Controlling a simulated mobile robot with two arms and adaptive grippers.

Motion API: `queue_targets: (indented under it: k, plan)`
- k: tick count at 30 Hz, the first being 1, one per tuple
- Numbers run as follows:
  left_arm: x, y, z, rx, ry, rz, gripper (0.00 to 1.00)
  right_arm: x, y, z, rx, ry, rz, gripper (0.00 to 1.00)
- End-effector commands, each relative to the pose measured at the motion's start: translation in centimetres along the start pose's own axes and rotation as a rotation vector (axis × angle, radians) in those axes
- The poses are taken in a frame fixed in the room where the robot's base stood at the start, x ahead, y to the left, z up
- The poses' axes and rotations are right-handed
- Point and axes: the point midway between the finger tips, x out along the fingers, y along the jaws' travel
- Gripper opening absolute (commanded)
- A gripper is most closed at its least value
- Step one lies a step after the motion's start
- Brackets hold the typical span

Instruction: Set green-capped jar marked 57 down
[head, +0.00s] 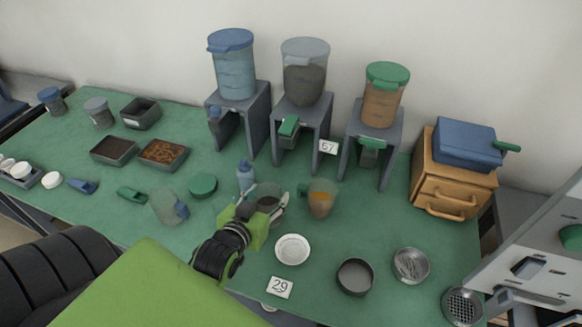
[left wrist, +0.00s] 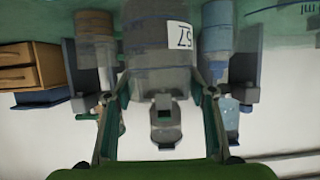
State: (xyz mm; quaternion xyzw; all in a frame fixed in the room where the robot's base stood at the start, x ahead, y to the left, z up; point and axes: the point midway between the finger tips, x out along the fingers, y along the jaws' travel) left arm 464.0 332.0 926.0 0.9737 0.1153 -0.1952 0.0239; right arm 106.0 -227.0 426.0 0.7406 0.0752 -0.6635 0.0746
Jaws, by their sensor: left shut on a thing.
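My left gripper (head: 264,208) is shut on a clear jar with dark grey contents (head: 267,200), at the middle of the green table. In the left wrist view, which is upside down, the jar (left wrist: 155,45) sits between the two fingers (left wrist: 162,95) with a white label (left wrist: 180,36) reading 57. No green cap on it can be made out. Whether its base touches the table cannot be told. A white tag (head: 328,147) reading 57 also shows beside the middle dispenser's stand. My right gripper is out of view.
A blue bottle (head: 246,176) stands close behind, and an orange-filled jug (head: 321,200) to the right. A white dish (head: 292,249) and a card marked 29 (head: 280,288) lie in front. Dispensers (head: 303,75) line the back.

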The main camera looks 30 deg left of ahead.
Motion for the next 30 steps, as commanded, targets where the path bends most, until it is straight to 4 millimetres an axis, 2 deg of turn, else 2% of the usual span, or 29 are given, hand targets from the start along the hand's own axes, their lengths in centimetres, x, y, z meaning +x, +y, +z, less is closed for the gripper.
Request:
queue_targets:
  k: [1,9,15,20,25,27,30]
  plan:
    - [1.0,0.0,-1.2,0.001,0.008,0.0,0.24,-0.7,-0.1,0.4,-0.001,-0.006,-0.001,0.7]
    - [7.6,0.0,-3.9,0.001,0.005,0.0,0.24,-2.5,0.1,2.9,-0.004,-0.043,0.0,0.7]
    - [12.1,0.0,-5.6,0.001,0.004,0.0,0.24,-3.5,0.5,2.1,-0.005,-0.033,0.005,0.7]
    - [13.9,0.0,-6.0,0.002,0.002,0.0,0.24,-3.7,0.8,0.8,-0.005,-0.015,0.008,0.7]
    - [15.2,0.0,-6.7,0.002,0.005,0.0,0.24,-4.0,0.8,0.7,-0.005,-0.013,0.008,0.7]
    - [15.4,0.0,-5.2,0.001,-0.003,0.0,0.24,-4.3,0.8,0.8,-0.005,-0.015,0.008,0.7]
    - [15.9,0.0,-4.0,0.001,-0.001,0.0,0.24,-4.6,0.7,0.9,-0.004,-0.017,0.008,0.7]
